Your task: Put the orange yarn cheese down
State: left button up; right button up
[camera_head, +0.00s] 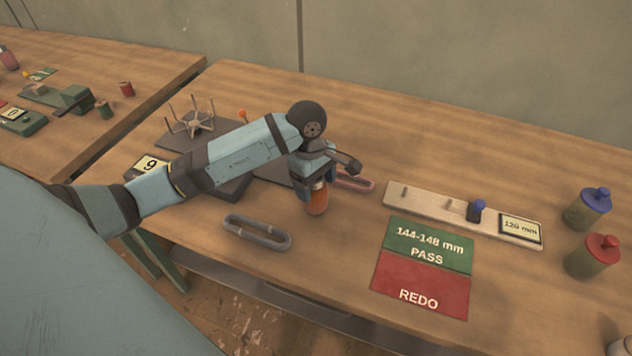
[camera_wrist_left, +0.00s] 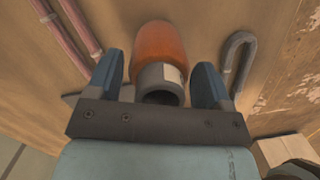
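The orange yarn cheese (camera_head: 317,199) is an orange cylinder with a grey core end. In the head view it shows below my left gripper (camera_head: 317,180), over the front middle of the table. In the left wrist view the cheese (camera_wrist_left: 160,46) lies between the two blue fingers of my left gripper (camera_wrist_left: 158,72), its grey core end and a pale label facing the camera. Narrow gaps show between the cheese and the fingers, so the gripper looks open around it. Whether its base touches the table is hard to tell. My right gripper is not in view.
A grey loop (camera_head: 257,232) lies left of the cheese, a pink loop (camera_head: 355,182) right. Further right are a green-and-red PASS/REDO card (camera_head: 423,265), a pegged board (camera_head: 425,203) and blue-lidded (camera_head: 587,210) and red-lidded (camera_head: 594,257) jars. A spiked stand (camera_head: 192,120) is behind my arm.

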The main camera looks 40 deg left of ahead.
pick_arm(q)
jog(key=shift+o, duration=0.9)
jog(key=shift+r, duration=0.1)
jog(key=r, duration=0.4)
jog(key=a+r, duration=0.1)
jog(key=r, duration=0.7)
jog(key=shift+w+a, duration=0.15)
jog(key=shift+a, duration=0.2)
